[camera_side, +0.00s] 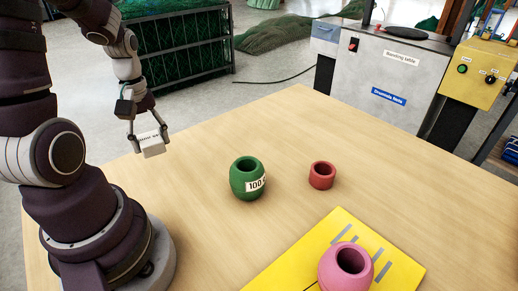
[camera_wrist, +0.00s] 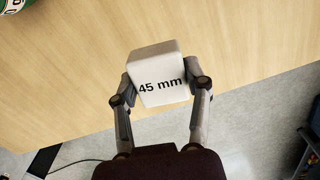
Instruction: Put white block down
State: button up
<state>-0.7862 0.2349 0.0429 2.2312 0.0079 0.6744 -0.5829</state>
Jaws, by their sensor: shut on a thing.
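The white block (camera_wrist: 156,66) carries the print "45 mm" and sits between the two fingers of my gripper (camera_wrist: 160,88) in the wrist view. My gripper is shut on it, one finger on each side. In the side view the white block (camera_side: 152,147) hangs from my gripper (camera_side: 149,136) near the table's far left edge. It appears held above the wooden table (camera_side: 290,120); the exact height is hard to tell.
A green barrel-shaped float (camera_side: 247,180) marked "100" stands right of my gripper. A small red ring (camera_side: 322,175) lies farther right. A pink float (camera_side: 345,268) stands on a yellow board (camera_side: 288,265) at the front. The table between block and green float is clear.

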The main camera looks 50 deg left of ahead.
jog(key=shift+n, duration=0.8)
jog(key=w+d+f, duration=0.1)
jog(key=w+d, duration=0.1)
jog(key=w+d+f, duration=0.2)
jog(key=shift+w+d+f, duration=0.15)
jog(key=shift+w+d, duration=0.05)
send_over(224, 141)
jog(key=shift+s+f, duration=0.15)
jog(key=shift+f, duration=2.45)
jog(key=shift+f, duration=0.15)
jog(key=o, duration=1.2)
jog(key=shift+c, duration=0.2)
